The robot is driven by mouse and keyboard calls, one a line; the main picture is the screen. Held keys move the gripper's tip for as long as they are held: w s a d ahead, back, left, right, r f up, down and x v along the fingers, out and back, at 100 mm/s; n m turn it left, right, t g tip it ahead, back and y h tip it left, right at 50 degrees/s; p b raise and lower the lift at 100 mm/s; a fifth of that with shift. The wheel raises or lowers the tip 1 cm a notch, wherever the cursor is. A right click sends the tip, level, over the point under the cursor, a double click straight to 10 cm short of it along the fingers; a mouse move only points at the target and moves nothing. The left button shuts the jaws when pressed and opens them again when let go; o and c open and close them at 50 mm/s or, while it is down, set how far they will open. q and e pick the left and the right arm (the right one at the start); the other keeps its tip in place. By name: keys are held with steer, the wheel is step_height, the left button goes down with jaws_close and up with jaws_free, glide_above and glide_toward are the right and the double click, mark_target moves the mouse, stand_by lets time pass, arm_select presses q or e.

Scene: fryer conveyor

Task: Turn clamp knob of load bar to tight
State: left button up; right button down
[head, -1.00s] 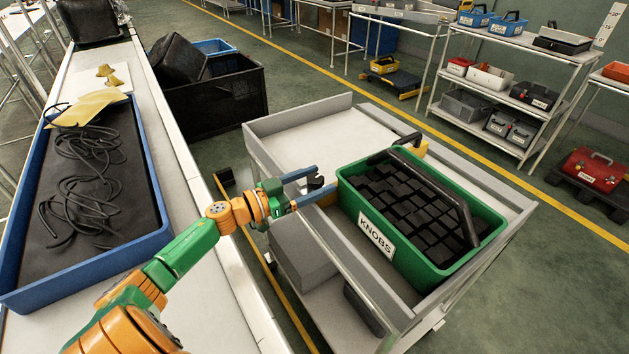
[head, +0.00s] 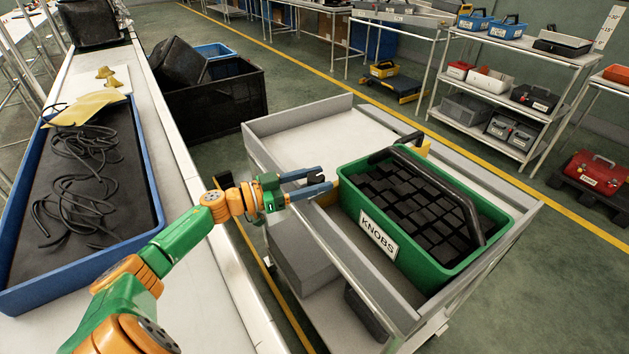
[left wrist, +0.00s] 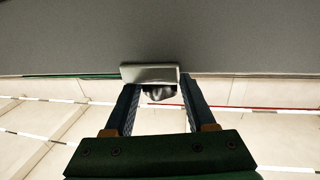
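The black clamp knob shows in the left wrist view (left wrist: 158,92), under a pale metal bracket (left wrist: 150,73) on a grey panel. In the head view, my left gripper (head: 328,180) is at the cart's near left rail, and its fingers hide most of the knob. Another yellow part (head: 423,147) shows at the far rail, and the green bin hides the stretch between. In the left wrist view, the gripper (left wrist: 158,85) is open, with a finger on each side of the knob. My right gripper is not in view.
The green KNOBS bin (head: 345,225), full of black pieces, stands on the grey cart (head: 290,122) right beside the gripper. A white conveyor edge (head: 205,240) runs along the left, with a blue tray (head: 165,235) of black cables. A black crate (head: 215,105) stands behind.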

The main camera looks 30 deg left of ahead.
mark_target(307, 182)
arm_select(q)
steer(key=shift+o, duration=1.1)
steer(key=shift+v, duration=3.5)
